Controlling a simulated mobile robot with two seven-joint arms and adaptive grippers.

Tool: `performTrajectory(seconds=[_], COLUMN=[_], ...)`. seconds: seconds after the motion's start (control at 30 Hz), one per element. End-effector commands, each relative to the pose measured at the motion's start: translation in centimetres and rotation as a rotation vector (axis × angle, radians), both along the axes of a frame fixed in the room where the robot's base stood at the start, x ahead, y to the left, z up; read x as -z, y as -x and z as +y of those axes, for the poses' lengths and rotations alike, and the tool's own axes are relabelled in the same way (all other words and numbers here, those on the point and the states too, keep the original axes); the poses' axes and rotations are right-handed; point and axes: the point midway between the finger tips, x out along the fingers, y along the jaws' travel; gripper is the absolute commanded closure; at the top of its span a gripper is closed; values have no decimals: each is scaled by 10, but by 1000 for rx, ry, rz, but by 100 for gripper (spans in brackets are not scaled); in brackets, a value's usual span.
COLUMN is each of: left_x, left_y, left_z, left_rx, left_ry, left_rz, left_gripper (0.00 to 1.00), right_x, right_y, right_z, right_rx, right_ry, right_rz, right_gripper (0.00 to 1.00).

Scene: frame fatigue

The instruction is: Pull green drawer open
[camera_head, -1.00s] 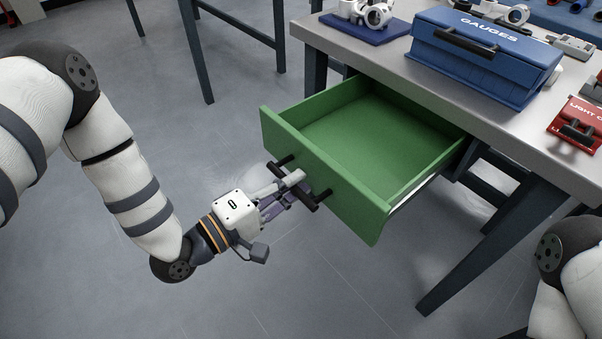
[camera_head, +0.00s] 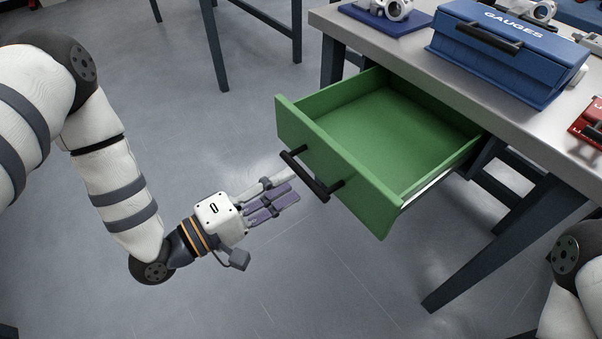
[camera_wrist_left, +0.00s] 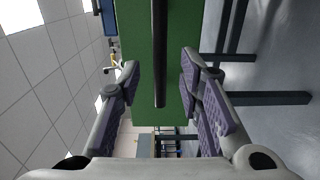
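The green drawer (camera_head: 345,178) is pulled well out from under the workbench, and its empty inside shows. Its black bar handle (camera_head: 304,175) is on the front face. My left gripper (camera_head: 287,194) is just in front of the handle, apart from it and empty. In the left wrist view, the fingers of my left gripper (camera_wrist_left: 160,88) are spread apart, with the black handle (camera_wrist_left: 159,55) and the green drawer front (camera_wrist_left: 172,60) ahead between them. My right gripper is out of view; only part of my right arm shows at the right edge.
The grey workbench (camera_head: 420,75) carries a blue gauges box (camera_head: 505,60), a blue mat (camera_head: 385,22) with metal parts, and a red box (camera_head: 588,125). Workbench legs (camera_head: 490,235) stand right of the drawer. The floor (camera_head: 290,285) in front is clear.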

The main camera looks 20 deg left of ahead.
Motion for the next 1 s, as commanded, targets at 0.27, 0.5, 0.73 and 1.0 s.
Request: performTrajectory(seconds=[0.27, 0.5, 0.73, 1.0], left_x=[0, 0, 0, 68], left_y=[49, 57, 56, 115], left_z=[36, 41, 40, 14], left_rx=[-2, 0, 1, 158], left_ry=[1, 1, 1, -596], left_rz=[1, -1, -1, 302], left_gripper=[67, 67, 67, 67], right_x=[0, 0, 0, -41], right_y=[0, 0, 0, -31], right_z=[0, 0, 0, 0], right_rx=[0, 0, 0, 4], right_ry=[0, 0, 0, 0], right_rz=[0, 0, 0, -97], right_gripper=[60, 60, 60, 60])
